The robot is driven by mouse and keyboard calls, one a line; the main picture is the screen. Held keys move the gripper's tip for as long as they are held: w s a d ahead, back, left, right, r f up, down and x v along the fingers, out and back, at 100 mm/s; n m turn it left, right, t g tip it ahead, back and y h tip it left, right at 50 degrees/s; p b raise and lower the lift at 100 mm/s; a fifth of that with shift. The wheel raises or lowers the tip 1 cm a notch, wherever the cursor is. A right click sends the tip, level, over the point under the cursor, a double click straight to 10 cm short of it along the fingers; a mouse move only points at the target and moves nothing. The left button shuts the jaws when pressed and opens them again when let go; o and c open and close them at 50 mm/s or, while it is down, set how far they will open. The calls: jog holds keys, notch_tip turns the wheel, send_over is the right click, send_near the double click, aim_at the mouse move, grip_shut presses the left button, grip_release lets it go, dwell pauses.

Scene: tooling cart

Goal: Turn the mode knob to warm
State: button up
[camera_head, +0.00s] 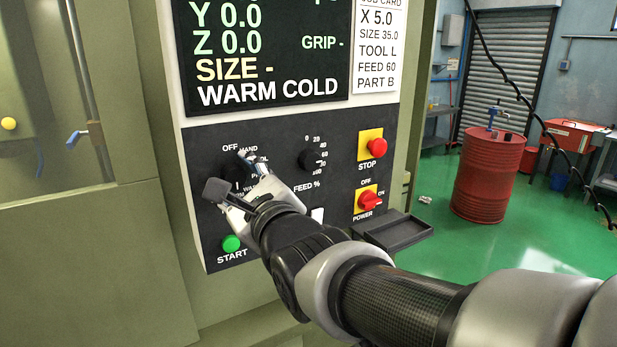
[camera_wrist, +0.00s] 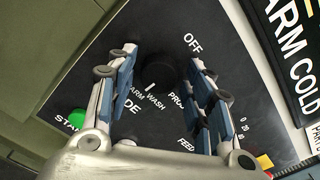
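The black mode knob (camera_head: 233,171) sits at the upper left of the machine's dark control panel and is partly hidden by my gripper in the head view. In the wrist view the knob (camera_wrist: 172,72) is a dark round shape between my fingers. Labels around it include OFF, WASH and a partly covered WARM. A short white line shows near the knob on the WASH/WARM side; I cannot tell whether it is the pointer. My gripper (camera_head: 231,174) is open, its fingers on both sides of the knob, with gaps visible. I cannot tell its depth against the panel.
The green START button (camera_head: 232,243) is below my gripper. The FEED dial (camera_head: 314,160), red STOP button (camera_head: 377,147) and red POWER switch (camera_head: 370,201) are to the right. The screen (camera_head: 265,60) above reads WARM COLD. A small dark tray (camera_head: 392,234) juts out at lower right.

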jog(key=shift+o, duration=0.4)
jog(key=v, duration=1.2)
